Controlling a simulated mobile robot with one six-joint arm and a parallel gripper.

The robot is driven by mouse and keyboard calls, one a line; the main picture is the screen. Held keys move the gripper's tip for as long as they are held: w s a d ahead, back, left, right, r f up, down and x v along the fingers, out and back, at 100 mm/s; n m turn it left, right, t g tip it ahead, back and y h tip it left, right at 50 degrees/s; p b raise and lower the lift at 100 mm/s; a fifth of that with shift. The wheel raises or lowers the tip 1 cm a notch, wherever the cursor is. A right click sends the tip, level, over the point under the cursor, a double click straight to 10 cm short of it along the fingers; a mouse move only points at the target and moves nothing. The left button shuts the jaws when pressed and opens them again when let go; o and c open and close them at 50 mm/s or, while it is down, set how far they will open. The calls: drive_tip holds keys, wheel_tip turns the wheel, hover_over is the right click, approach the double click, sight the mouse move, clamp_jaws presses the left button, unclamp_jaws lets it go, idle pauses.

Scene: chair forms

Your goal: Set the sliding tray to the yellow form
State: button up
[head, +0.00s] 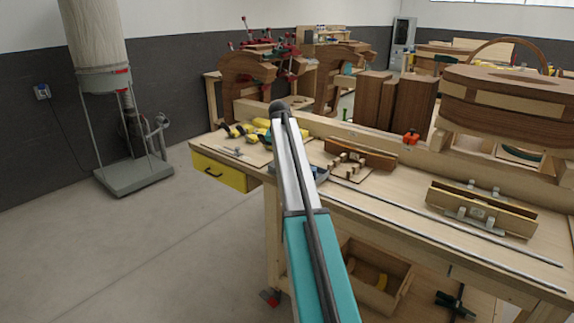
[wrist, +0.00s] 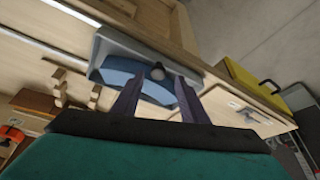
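A grey tray-like frame (wrist: 112,50) with a blue curved piece (wrist: 118,78) inside lies on the bench in the wrist view. A dark round knob (wrist: 157,72) stands at its middle. Part of the tray also shows beside my arm in the head view (head: 319,173). My gripper (wrist: 157,82) is open, its two dark fingers apart on either side of the knob and pointing at the tray; contact cannot be told. In the head view the fingers are hidden. No yellow form is clearly identifiable; a yellow drawer front (head: 220,172) is at the bench's left end.
The long wooden bench (head: 385,197) carries wooden jigs (head: 482,213), a small rack of pegs (head: 347,165) and yellow-black tools (head: 242,131). A large curved wooden form (head: 505,97) stands at the back right.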

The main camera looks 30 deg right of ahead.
drive_tip(key=b+v, duration=0.2)
drive_tip(key=v, duration=1)
drive_tip(key=shift+w, duration=0.1)
